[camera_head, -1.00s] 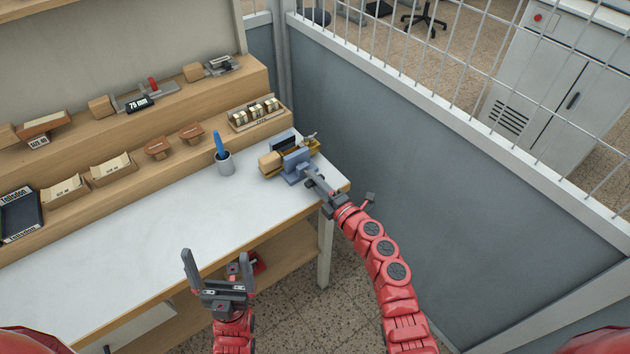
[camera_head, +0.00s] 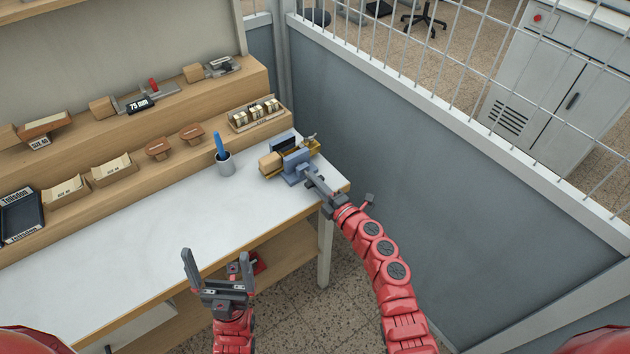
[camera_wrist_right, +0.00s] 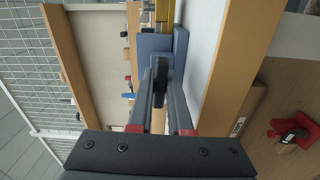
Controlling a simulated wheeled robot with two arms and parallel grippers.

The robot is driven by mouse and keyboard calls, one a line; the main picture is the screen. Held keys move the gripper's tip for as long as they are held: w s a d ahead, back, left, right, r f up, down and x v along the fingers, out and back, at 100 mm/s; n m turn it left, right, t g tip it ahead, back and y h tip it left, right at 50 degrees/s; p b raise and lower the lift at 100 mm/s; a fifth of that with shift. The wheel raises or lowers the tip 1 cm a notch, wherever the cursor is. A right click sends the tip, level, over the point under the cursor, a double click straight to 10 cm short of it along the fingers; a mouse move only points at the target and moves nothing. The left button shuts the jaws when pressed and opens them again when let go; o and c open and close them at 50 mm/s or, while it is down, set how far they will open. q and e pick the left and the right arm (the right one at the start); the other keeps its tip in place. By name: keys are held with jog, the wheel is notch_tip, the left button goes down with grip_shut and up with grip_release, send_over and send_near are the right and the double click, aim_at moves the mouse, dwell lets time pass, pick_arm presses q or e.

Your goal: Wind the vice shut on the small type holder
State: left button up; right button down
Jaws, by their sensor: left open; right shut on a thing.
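The blue-grey vice (camera_head: 297,166) stands at the right end of the white bench. It also shows in the right wrist view (camera_wrist_right: 155,45). A brass-yellow holder with a wooden handle (camera_head: 270,161) is at the vice, with its yellow part (camera_head: 314,148) behind the near jaw; whether the jaws touch it is hidden. My right gripper (camera_head: 314,182) reaches the vice's near side. In the right wrist view my right gripper (camera_wrist_right: 160,90) is shut on a dark vice handle (camera_wrist_right: 160,82). My left gripper (camera_head: 218,262) is open and empty in front of the bench.
A grey cup with a blue tool (camera_head: 225,163) stands left of the vice. A tray of brass type (camera_head: 256,113) sits on the step behind. A grey partition (camera_head: 420,180) rises close on the right. The bench's middle (camera_head: 150,232) is clear.

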jog(key=m+p, duration=0.2)
jog(key=m, duration=0.1)
jog(key=m+p, duration=0.3)
jog(key=shift+r+m, duration=0.2)
jog(key=shift+m, duration=0.1)
jog(key=m+p, duration=0.4)
jog(key=m, duration=0.1)
jog(key=shift+p, duration=0.35)
jog(key=m+p, duration=0.1)
jog(key=m, duration=0.2)
jog(key=shift+f+m+p, duration=0.25)
jog(key=shift+m+p, duration=0.05)
jog(key=shift+m, duration=0.3)
jog(key=shift+a+m, duration=0.1)
jog(key=shift+m, duration=0.6)
jog(key=shift+d, duration=0.25)
jog(key=shift+r+m, duration=0.15)
jog(key=shift+m, duration=0.15)
jog(key=shift+a, duration=0.1)
